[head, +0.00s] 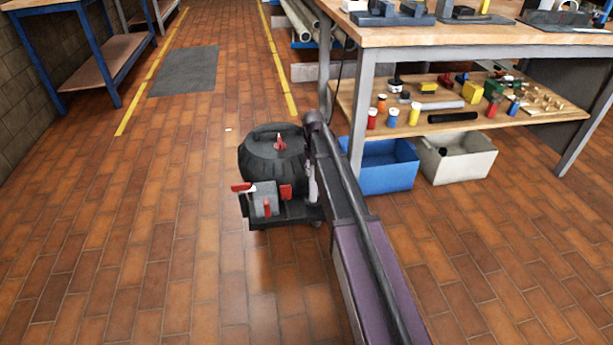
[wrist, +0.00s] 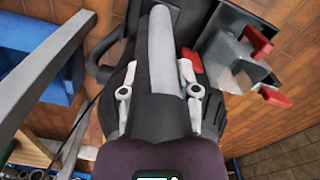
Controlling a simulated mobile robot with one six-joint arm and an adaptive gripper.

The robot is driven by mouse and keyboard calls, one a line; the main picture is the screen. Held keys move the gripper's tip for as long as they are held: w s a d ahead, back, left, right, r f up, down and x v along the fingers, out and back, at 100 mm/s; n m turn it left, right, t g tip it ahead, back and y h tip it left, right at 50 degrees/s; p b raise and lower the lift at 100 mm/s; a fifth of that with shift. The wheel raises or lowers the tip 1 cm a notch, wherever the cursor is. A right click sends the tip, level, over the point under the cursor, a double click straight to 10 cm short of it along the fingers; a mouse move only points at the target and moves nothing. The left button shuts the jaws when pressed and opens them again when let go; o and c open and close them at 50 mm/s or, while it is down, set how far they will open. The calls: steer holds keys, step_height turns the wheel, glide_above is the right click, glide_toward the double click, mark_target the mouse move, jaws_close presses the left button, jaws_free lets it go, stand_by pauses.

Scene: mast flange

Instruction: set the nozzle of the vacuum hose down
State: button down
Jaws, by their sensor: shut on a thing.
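The vacuum (head: 268,158) is a dark, rounded drum on a low black base, with a grey box and several red parts at its front. It stands on the floor left of my arm. In the wrist view, my gripper (wrist: 157,75) is shut on a grey tube (wrist: 160,45), which I take to be the nozzle of the vacuum hose. The tube points away between the two pale fingers, close beside the vacuum's dark body. In the head view my arm largely hides the gripper and nozzle. I cannot tell whether the tube touches anything.
A workbench (head: 450,38) with a loaded lower shelf (head: 545,110) stands to the right. A blue bin (head: 388,172) and a white bin (head: 455,160) sit beneath it, close to my arm. The brick floor (head: 130,260) is clear at left and front.

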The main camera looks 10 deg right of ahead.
steer(key=shift+w+a+f, duration=0.1)
steer(key=shift+w+a, duration=0.75)
steer(key=shift+a, duration=0.2)
steer(key=shift+f, duration=0.1)
steer(key=shift+f+b, duration=1.7)
steer(key=shift+b, duration=0.15)
steer(key=shift+d+f, duration=0.1)
steer(key=shift+f, duration=0.05)
steer(key=shift+c, duration=1.7)
jaws_free()
step_height(320, 180, up, 12)
steer(key=p, duration=1.2)
steer(key=shift+r, duration=0.2)
